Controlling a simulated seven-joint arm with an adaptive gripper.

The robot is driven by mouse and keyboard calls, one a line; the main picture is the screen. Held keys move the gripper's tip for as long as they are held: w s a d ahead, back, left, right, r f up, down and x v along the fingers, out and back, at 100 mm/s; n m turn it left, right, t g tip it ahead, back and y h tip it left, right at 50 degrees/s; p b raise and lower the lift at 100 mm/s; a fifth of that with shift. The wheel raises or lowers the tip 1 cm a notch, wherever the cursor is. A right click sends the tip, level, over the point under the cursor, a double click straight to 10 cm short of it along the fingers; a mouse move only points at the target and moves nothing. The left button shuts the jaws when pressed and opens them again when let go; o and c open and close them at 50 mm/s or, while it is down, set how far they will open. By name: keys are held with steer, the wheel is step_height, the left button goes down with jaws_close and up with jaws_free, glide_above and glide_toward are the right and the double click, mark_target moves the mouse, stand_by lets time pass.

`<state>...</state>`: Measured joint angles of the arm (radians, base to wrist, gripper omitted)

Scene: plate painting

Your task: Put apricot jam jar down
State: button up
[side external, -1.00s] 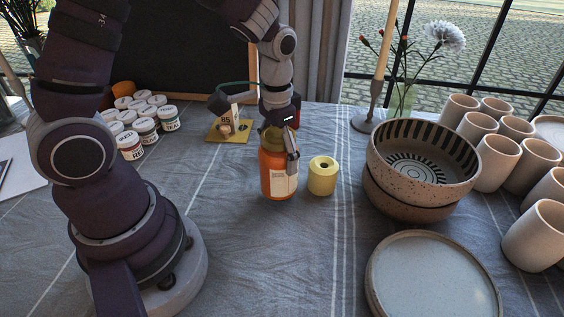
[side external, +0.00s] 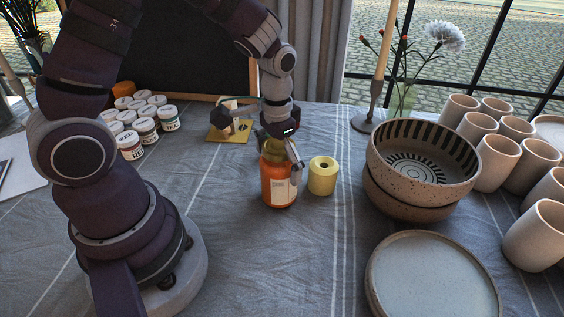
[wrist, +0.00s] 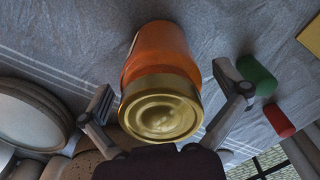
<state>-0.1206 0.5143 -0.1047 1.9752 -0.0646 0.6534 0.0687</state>
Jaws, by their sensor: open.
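The apricot jam jar (side external: 279,186) is an orange jar with a pale label and a gold lid. It stands upright on the cloth-covered table in the side view. In the wrist view the jar's gold lid (wrist: 161,108) faces the camera, between the two fingers. My gripper (side external: 281,160) is around the top of the jar, with its fingers spread. In the wrist view my gripper (wrist: 172,98) is open, and gaps show between the lid and both fingertips. The far finger is partly hidden in the side view.
A yellow roll (side external: 322,176) stands close to the jar's right. Stacked speckled bowls (side external: 420,165), a plate (side external: 430,275) and several cups (side external: 497,160) fill the right side. Paint jars (side external: 146,130) and a yellow card (side external: 232,131) are behind left. The cloth in front of the jar is clear.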

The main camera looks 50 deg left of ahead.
step_height(320, 180, up, 12)
steer(key=shift+r, duration=0.1)
steer(key=s+d+r+t, duration=0.1)
steer(key=s+r+t, duration=0.1)
steer(key=s+t, duration=0.3)
steer(key=s, duration=0.2)
steer(key=shift+s+r, duration=0.35)
steer(key=shift+s, duration=0.05)
steer(key=shift+s+t, duration=0.15)
steer(key=shift+t, duration=0.15)
steer(key=shift+c, duration=0.5)
steer(key=shift+f, duration=0.1)
